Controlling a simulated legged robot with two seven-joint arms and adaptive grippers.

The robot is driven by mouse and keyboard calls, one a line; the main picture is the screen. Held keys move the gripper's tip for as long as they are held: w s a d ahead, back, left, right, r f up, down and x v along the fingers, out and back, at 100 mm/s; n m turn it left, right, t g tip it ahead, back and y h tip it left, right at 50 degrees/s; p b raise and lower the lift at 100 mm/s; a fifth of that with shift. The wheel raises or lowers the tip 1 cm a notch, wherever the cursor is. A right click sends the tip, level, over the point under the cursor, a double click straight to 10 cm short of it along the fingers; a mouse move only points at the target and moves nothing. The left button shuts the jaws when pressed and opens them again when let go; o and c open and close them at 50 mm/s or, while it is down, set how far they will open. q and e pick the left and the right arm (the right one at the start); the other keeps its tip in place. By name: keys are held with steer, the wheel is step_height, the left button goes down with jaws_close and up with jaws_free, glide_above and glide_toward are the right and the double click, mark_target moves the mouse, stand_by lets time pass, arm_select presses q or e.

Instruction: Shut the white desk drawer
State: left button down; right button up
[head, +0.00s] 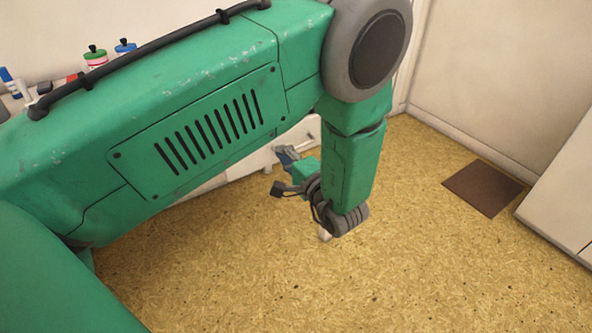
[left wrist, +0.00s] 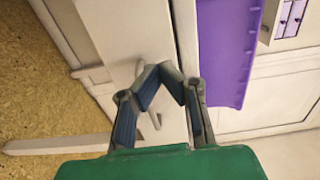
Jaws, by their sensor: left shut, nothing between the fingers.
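The white desk drawer (left wrist: 122,32) shows in the left wrist view as a pale front panel with a light bar handle (left wrist: 154,112). In the head view, part of a white front (head: 300,132) shows behind my arm; most of the desk is hidden. My left gripper (head: 284,153) is beside that front, low under my green arm. In the left wrist view my left gripper (left wrist: 161,70) has its fingertips together, in front of the panel by the handle. I cannot tell whether it touches, nor how far the drawer stands out. My right gripper is not in view.
A purple mat (left wrist: 226,50) lies beside the drawer front in the left wrist view. Green (head: 96,58) and blue (head: 124,46) bottles stand behind my arm. A brown mat (head: 483,187) lies near a white cabinet (head: 566,205) at right. The yellow floor is mostly clear.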

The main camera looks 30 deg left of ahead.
mark_target(270, 138)
arm_select(q)
steer(key=shift+b+x, duration=0.5)
steer(key=shift+x, duration=0.75)
steer(key=shift+w+a+r, duration=0.2)
steer(key=shift+w+a, duration=0.25)
steer(key=shift+w, duration=0.05)
steer(key=shift+a+f, duration=0.1)
steer(key=shift+a, duration=0.45)
steer(key=x, duration=0.3)
steer(key=shift+w+p, duration=0.15)
steer(key=shift+p, duration=0.15)
steer(key=shift+a, duration=0.15)
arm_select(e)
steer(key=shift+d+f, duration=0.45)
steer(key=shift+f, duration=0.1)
arm_select(q)
steer(key=shift+a, duration=0.1)
